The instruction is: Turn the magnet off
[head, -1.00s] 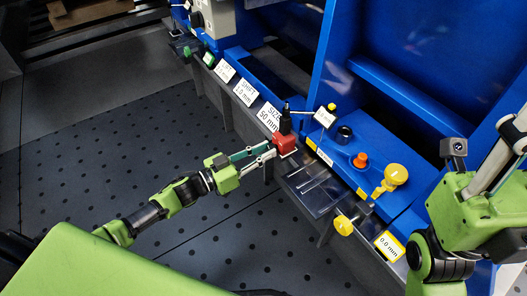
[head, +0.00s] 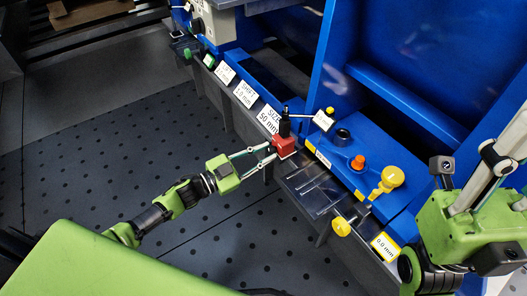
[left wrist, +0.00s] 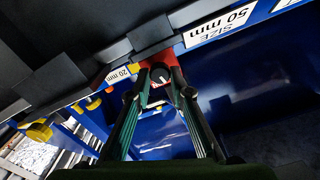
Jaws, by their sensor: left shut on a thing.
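The magnet is a red block (head: 284,147) with a black post on top, standing on the dark front rail of the blue machine. My left gripper (head: 270,152) comes in from the left, level with the block's front face, and touches it there. In the left wrist view, the fingers of my left gripper (left wrist: 160,80) close around a small round dark knob (left wrist: 160,75) with a white mark, on the front of the red block (left wrist: 115,73). The fingertips partly hide the block. My right arm shows at the right edge, but its gripper does not.
Labels run along the rail, including a "SIZE 50 mm" card (head: 268,119) beside the block. A thin rod leads from the post towards a small card (head: 322,120). Yellow knobs (head: 341,227) and an orange knob (head: 358,162) stand to the right. Dark perforated floor (head: 110,160) is clear.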

